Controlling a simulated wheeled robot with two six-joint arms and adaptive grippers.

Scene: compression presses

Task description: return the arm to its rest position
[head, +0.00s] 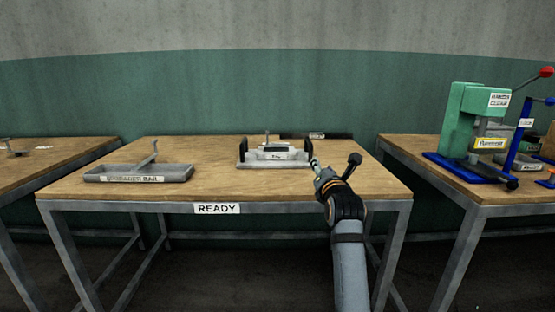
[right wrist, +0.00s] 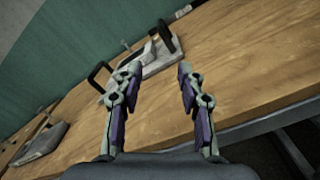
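My right arm reaches up from the bottom of the head view. Its gripper (head: 334,165) is over the front right part of the middle table (head: 225,187), to the right of a pale tray with dark handles (head: 275,157). In the right wrist view the two fingers of this gripper (right wrist: 158,72) are spread apart with nothing between them. The pale tray (right wrist: 155,62) lies beyond the fingertips there, apart from them as far as I can tell. My left gripper is not in view.
A grey bin (head: 140,174) with a rod in it stands at the left of the middle table. A dark flat bar (head: 316,135) lies at the back. A green press (head: 463,120) with a blue base stands on the right table. The table's front middle is clear.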

